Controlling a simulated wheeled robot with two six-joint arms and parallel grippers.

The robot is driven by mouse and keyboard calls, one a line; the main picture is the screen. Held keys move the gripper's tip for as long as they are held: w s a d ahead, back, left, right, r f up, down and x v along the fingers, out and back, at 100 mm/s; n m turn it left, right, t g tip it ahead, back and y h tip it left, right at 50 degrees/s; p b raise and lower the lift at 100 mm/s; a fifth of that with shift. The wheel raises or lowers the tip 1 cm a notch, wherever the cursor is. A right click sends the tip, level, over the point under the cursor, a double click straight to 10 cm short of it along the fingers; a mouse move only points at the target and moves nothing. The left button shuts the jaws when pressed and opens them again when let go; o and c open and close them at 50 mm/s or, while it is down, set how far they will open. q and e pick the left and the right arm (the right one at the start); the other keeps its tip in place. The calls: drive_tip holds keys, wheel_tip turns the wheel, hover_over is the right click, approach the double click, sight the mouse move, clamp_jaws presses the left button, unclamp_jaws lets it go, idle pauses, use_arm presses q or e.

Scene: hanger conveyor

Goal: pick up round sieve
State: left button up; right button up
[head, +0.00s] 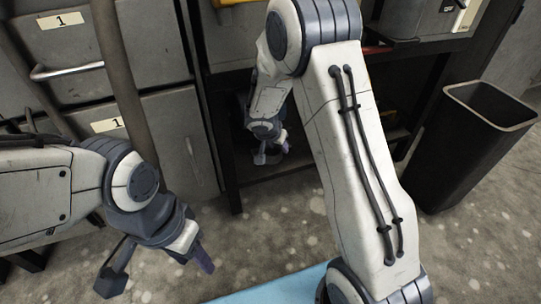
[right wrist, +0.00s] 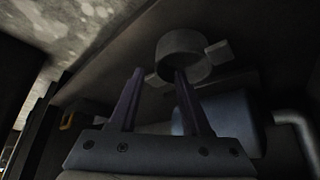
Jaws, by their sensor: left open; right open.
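The round sieve (right wrist: 183,52) appears in the right wrist view as a round, dark grey, rimmed thing with a small tab on its right, lying on a dark shelf surface. My right gripper (right wrist: 158,74) is open, its two fingers reaching toward the sieve. The right finger overlaps the sieve's lower rim in the picture; whether it touches I cannot tell. In the head view the right gripper (head: 285,146) is inside the lower part of a dark shelf unit, and I cannot make out the sieve there. My left gripper (head: 201,264) is open and empty above the floor.
The dark shelf unit (head: 228,183) surrounds my right gripper. A blue rounded thing (right wrist: 240,112) and a grey pipe-like thing (right wrist: 296,120) lie near the sieve. Grey drawers (head: 75,50) stand left, a black bin (head: 462,150) right. The floor (head: 260,235) in front is clear.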

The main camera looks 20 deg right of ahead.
sight(271, 152)
drive_tip(key=b+x, duration=0.2)
drive_tip(key=x, duration=0.2)
drive_tip(key=shift+d+f, duration=0.1)
drive_tip(key=shift+f, duration=0.15)
drive_tip(key=shift+r, duration=0.1)
clamp_jaws()
drive_tip(key=shift+s, duration=0.1)
idle(0.9)
